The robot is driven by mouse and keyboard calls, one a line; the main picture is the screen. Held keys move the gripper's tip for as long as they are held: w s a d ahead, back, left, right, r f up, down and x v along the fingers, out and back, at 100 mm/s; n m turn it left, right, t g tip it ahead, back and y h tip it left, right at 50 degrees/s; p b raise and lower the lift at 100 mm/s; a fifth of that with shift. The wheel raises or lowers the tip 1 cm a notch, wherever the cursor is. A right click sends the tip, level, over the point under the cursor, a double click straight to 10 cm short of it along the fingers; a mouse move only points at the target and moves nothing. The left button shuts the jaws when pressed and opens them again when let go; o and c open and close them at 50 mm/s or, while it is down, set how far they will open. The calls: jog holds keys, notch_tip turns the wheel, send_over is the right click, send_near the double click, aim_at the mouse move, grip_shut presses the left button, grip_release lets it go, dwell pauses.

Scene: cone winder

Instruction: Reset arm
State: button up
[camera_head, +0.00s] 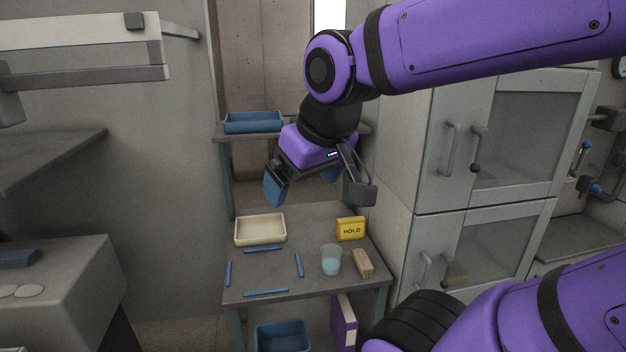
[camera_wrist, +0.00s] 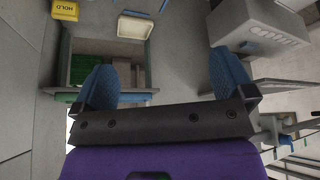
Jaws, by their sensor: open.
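My gripper (camera_head: 318,188) is at the end of my purple arm, raised above the back part of the small grey table (camera_head: 310,290). Its two fingers are spread apart and nothing is between them. The blue finger pads also show in the wrist view (camera_wrist: 165,88), wide apart over an out-of-reach background of floor and furniture. My gripper touches nothing that I can see.
On the table are a cream tray (camera_head: 260,241), a yellow HOLD block (camera_head: 351,229), a glass with bluish liquid (camera_head: 331,260), a wooden block (camera_head: 363,263) and several blue sticks (camera_head: 266,292). A blue tray (camera_head: 253,122) sits behind. Grey cabinets (camera_head: 480,150) stand at right.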

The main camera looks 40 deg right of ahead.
jog(key=shift+s+a+r, duration=0.15)
jog(key=shift+s, duration=0.35)
jog(key=shift+s+a+r, duration=0.15)
jog(key=shift+s, duration=0.3)
jog(key=shift+s+a+r, duration=0.15)
jog(key=shift+s, duration=0.35)
